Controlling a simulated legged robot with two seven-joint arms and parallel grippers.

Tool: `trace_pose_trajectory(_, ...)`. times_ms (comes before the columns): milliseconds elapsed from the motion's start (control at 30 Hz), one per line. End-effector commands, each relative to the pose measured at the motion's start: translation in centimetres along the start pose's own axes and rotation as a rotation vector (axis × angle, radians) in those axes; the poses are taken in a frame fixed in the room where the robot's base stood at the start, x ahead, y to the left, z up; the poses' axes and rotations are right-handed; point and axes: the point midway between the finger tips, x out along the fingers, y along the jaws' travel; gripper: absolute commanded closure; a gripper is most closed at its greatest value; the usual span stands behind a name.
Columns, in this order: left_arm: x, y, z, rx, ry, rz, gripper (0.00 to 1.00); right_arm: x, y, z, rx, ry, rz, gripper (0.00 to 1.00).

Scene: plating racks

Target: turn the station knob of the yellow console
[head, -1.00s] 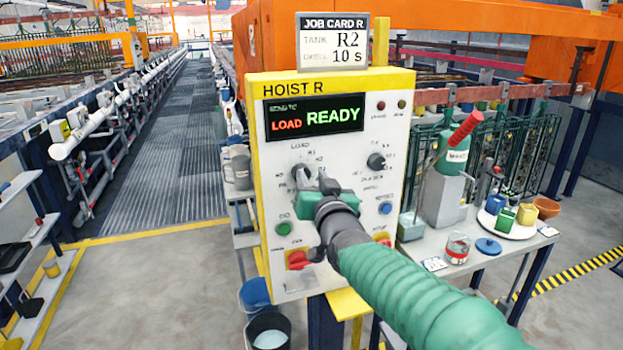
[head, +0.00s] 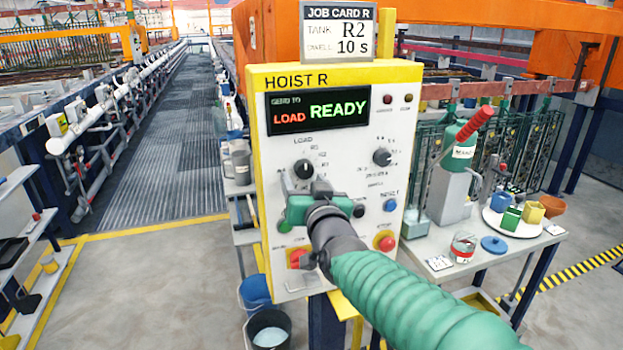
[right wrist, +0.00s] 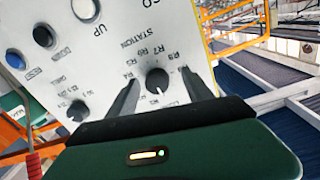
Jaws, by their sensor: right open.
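The yellow-edged console (head: 385,76) marked HOIST R stands ahead. Its display (head: 318,109) reads LOAD in red and READY in green. The station knob (head: 303,168) is a round black knob with a pale pointer mark on the upper left of the panel. In the right wrist view the station knob (right wrist: 157,80) lies between my two finger tips, with a visible gap on each side. My right gripper (head: 321,187) is open just below the knob in the head view; whether it touches the knob cannot be told. My left gripper is not in view.
A job card (head: 338,32) on top reads TANK R2, DWELL 10 s. A second black knob (head: 382,156), a blue button (head: 390,205) and a red button (head: 386,243) are close by. A side table (head: 415,258) with bottle and cups stands right.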

Motion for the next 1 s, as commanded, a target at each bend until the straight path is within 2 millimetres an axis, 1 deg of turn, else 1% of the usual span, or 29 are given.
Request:
trace_pose_trajectory(33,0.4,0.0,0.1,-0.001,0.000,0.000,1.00,-0.6,0.3,-0.1,0.001,0.005,0.004,0.42)
trace_pose_trajectory(200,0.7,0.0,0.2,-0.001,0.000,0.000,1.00,-2.3,1.2,-0.4,0.007,0.009,0.009,0.42)
trace_pose_trajectory(367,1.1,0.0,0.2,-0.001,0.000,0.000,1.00,-3.7,1.5,-0.5,0.010,0.011,0.011,0.42)
trace_pose_trajectory(733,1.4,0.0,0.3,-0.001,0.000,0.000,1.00,-6.7,1.2,-0.5,0.005,0.010,0.011,0.42)
trace_pose_trajectory(1000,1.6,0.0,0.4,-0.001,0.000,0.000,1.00,-9.0,1.4,-0.4,0.008,0.009,0.013,0.42)
